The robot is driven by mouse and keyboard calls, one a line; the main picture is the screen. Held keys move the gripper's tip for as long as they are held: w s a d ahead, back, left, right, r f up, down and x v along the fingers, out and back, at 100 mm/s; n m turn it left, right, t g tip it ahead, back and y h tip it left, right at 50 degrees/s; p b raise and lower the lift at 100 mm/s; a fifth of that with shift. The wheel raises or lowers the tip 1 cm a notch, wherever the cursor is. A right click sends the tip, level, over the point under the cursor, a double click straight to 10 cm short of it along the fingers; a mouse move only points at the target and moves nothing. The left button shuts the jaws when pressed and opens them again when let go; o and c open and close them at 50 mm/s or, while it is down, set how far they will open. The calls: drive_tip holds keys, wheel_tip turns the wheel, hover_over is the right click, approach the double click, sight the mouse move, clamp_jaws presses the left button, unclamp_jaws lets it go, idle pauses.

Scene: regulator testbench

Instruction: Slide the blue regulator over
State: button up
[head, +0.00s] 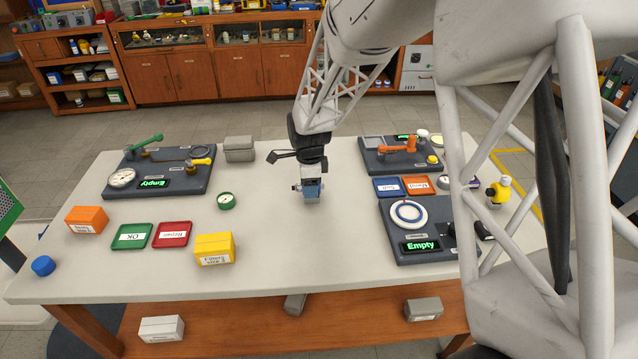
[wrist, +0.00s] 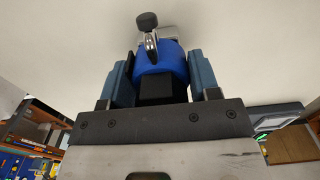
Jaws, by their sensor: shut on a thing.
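My gripper (head: 310,190) is over the middle of the white table (head: 290,262), pointing down. In the wrist view its two blue-grey fingers (wrist: 158,82) are shut on the blue regulator (wrist: 172,70), one finger at each side. The regulator has a round blue body, a silver metal part and a dark knob at its far end. In the head view my gripper mostly hides it. I cannot tell whether it touches the table.
Right of my gripper are a test station with an orange lever (head: 397,146), blue (head: 386,193) and orange trays, and a station with a white ring (head: 409,213). Left are a green gauge (head: 226,200), a yellow box (head: 214,245) and a blue round piece (head: 43,265). The front centre is clear.

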drive_tip(key=shift+a, duration=5)
drive_tip(key=o, duration=1.4)
drive_tip(key=shift+c, duration=0.2)
drive_tip(key=shift+r, duration=0.1)
wheel_tip(320, 180, up, 8)
